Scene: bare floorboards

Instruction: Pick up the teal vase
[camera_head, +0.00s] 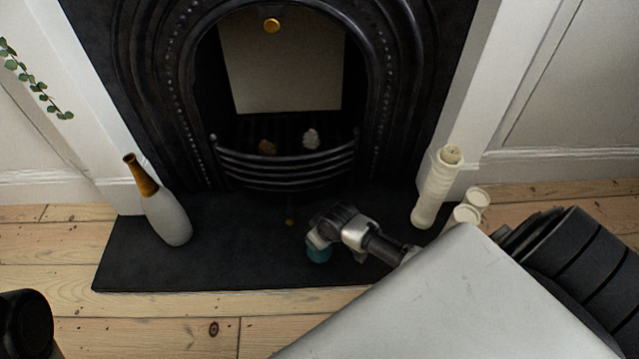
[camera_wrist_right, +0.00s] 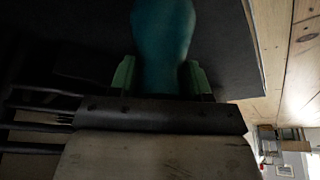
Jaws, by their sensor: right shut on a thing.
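The teal vase (camera_head: 319,253) is on or just above the black hearth, mostly hidden behind my right gripper (camera_head: 318,240) in the head view. In the right wrist view the teal vase (camera_wrist_right: 163,45) fills the gap between the two green fingers of my right gripper (camera_wrist_right: 161,78). The fingers are shut on it from both sides. I cannot tell whether its base touches the hearth. My left gripper does not show; a dark rounded part of mine is at the lower left of the head view.
A white vase with a brown neck (camera_head: 169,215) stands on the left of the black hearth (camera_head: 240,260). A tall cream candle holder (camera_head: 436,190) and smaller cream pieces (camera_head: 466,212) stand at the right. The black fireplace grate (camera_head: 285,165) is close behind.

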